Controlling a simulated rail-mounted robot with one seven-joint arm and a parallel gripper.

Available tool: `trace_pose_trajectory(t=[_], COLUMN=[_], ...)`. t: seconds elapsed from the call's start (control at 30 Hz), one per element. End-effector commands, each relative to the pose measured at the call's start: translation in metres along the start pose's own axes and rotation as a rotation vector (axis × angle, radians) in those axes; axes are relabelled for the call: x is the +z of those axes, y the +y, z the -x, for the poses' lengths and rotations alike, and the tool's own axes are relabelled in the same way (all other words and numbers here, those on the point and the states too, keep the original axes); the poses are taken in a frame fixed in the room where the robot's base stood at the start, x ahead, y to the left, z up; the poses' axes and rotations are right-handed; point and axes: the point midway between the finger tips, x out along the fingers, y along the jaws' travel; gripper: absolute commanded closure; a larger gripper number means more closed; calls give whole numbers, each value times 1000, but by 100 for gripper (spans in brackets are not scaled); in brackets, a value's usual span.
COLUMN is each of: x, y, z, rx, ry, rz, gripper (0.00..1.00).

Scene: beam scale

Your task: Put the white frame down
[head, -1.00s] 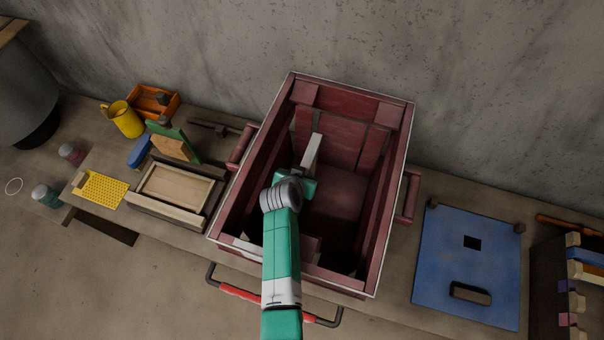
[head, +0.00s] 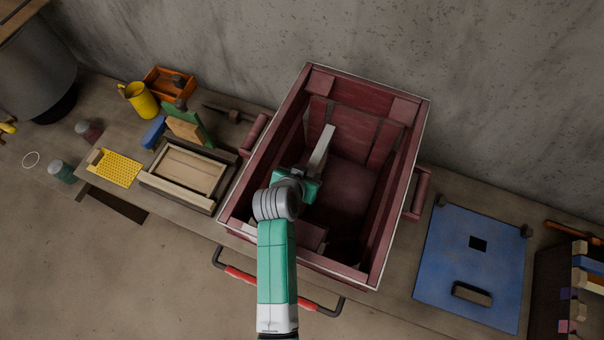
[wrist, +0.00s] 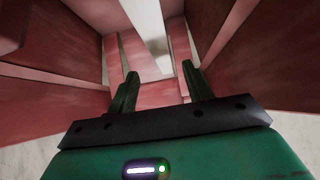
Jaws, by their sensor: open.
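A white, bar-like piece (head: 321,148) stands or leans inside the dark red crate (head: 418,130); I take it for the white frame, seen nearly edge-on. My gripper (head: 309,178) is inside the crate, at the near lower end of the white piece. Whether it touches it is hard to tell. In the wrist view my gripper (wrist: 160,88) has its two green fingers apart, with nothing held between them. Past the fingertips are red panels (wrist: 140,55) and a pale patch that I cannot identify for sure.
The crate walls rise around my gripper on all sides. Left of it are a wooden tray (head: 222,183), a yellow mesh plate (head: 113,168) and a yellow jug (head: 142,101). Right is a blue board (head: 460,250) with a square hole. A red-gripped handle bar (head: 280,293) lies in front.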

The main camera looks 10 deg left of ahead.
Motion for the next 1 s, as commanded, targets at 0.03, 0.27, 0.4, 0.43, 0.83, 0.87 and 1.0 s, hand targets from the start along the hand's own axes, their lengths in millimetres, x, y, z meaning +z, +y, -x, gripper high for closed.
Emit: trace_pose_trajectory(t=[0.03, 0.27, 0.4, 0.43, 0.83, 0.87, 1.0], x=[0, 0, 0, 0, -188, -214, -310], y=[0, 0, 0, 0, 2, 6, 35], z=[9, 27, 27, 27, 142, 167, 302], rx=[-1, 0, 1, 1, -158, -180, -247], ry=[2, 0, 0, 0, 400, 471, 820], rz=[1, 0, 0, 0, -53, -55, -51], gripper=[49, 49, 49, 49, 49, 49, 49])
